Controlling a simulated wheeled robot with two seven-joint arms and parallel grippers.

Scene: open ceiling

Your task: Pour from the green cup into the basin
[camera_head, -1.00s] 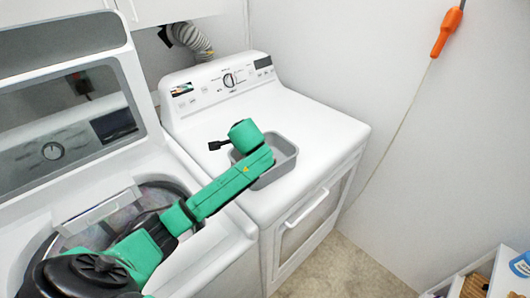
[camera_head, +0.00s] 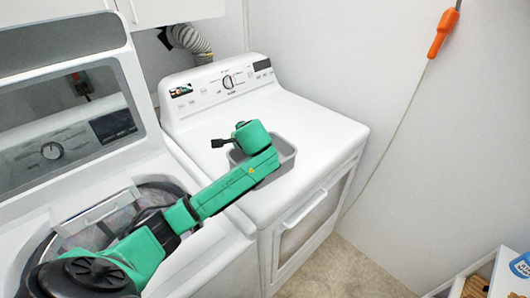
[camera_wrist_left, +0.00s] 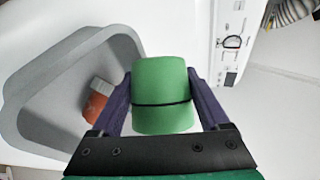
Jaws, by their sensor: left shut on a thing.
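The green cup (camera_wrist_left: 160,85), with a dark line around it, sits between the purple fingers of my left gripper (camera_wrist_left: 160,76) in the left wrist view. The gripper is shut on it. The grey basin (camera_wrist_left: 72,62) lies at the left of that view, beside the cup. A small orange-red and white thing (camera_wrist_left: 97,100) shows inside the basin, partly behind a finger. In the head view the basin (camera_head: 287,163) stands on the white dryer top, with my left wrist over it. There the cup and fingers are hidden. My right gripper is not in view.
The white dryer (camera_head: 320,130) has bare top to the right of the basin and a control panel (camera_head: 226,82) behind. An open washer (camera_head: 60,200) stands at the left under my arm. An orange-handled thing (camera_head: 443,32) hangs by the right wall.

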